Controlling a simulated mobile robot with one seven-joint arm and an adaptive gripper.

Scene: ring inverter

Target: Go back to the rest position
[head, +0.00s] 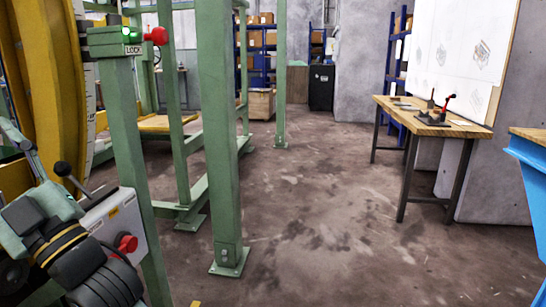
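My arm (45,215), grey-green and black with yellow bands, fills the lower left corner. It is in front of the ring inverter's frame, close to a pale control box (117,228). This box carries a red button (127,243) and a lever with a black knob (62,168). I cannot make out my gripper's fingertips among the dark parts there, nor whether they hold anything. A green lock box (112,42) sits on a post above, with green lights lit and a red knob (156,35).
The inverter's yellow ring (50,80) and green posts (218,130) stand on the left. A wooden workbench (435,118) with small tools stands at the right, with a blue-sided table (530,165) nearer. The concrete floor (320,215) between is clear. Shelves with boxes stand behind.

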